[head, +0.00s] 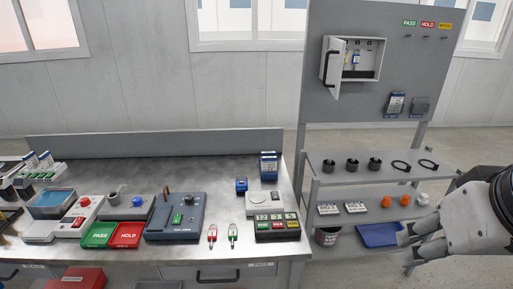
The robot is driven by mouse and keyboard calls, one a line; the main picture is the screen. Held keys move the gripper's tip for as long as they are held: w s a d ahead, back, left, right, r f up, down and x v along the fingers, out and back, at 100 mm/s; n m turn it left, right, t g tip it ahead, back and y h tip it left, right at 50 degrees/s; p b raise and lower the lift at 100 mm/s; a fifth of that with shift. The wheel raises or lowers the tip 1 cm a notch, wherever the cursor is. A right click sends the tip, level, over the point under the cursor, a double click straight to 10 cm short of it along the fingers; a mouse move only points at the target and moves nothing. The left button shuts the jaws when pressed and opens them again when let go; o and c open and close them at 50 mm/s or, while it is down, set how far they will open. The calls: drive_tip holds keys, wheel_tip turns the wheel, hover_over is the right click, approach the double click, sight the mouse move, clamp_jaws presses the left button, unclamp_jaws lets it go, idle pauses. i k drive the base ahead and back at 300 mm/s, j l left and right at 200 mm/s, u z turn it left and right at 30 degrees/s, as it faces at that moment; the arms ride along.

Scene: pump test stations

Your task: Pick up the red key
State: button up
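A small red-and-white item (212,236) lies near the front of the steel bench (190,256), beside a similar green-and-white one (233,234). It is too small to tell whether it is a key. An open wall cabinet (353,74) on the grey panel holds small hanging items, one yellow and one blue (356,59); I make out no red one there. My gripper (405,247) is at the right edge, in front of the shelf rack, far from the bench items and cabinet. Its fingers are apart with nothing visible between them.
A blue test unit (176,219), green PASS (99,235) and red HOLD (126,235) trays and a labelled box (277,227) crowd the bench. The shelf rack (375,172) holds black cups and rings. A blue bin (380,235) sits low. Floor shows at right.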

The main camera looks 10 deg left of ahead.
sight(213, 233)
drive_tip(key=u, duration=0.9)
drive_tip(key=k+j+z, duration=0.1)
drive_tip(key=k+j, duration=0.15)
drive_tip(key=k, duration=0.05)
